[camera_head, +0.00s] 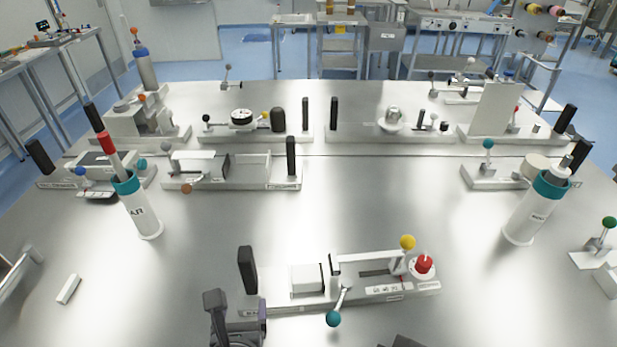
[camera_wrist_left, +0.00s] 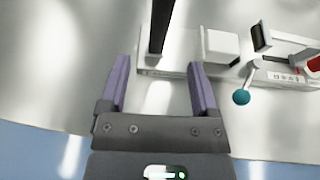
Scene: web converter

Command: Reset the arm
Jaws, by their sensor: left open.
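My left gripper (camera_head: 238,308) is at the bottom of the head view, left of centre. In the left wrist view, its two purple-grey fingers (camera_wrist_left: 157,75) stand apart with nothing between them. It is just in front of the left end of the near fixture (camera_head: 364,296), close to that fixture's black upright handle (camera_head: 247,270). The handle also shows beyond the fingers in the left wrist view (camera_wrist_left: 160,25). A dark tip at the bottom edge of the head view, right of centre, may be my right gripper (camera_head: 405,342); its jaws do not show.
The near fixture has teal, yellow and red knobs. A white bottle (camera_head: 143,215) stands at left and another (camera_head: 524,218) at right. A small white block (camera_head: 68,289) lies at left. Several fixtures line the back. The middle of the steel table (camera_head: 350,210) is clear.

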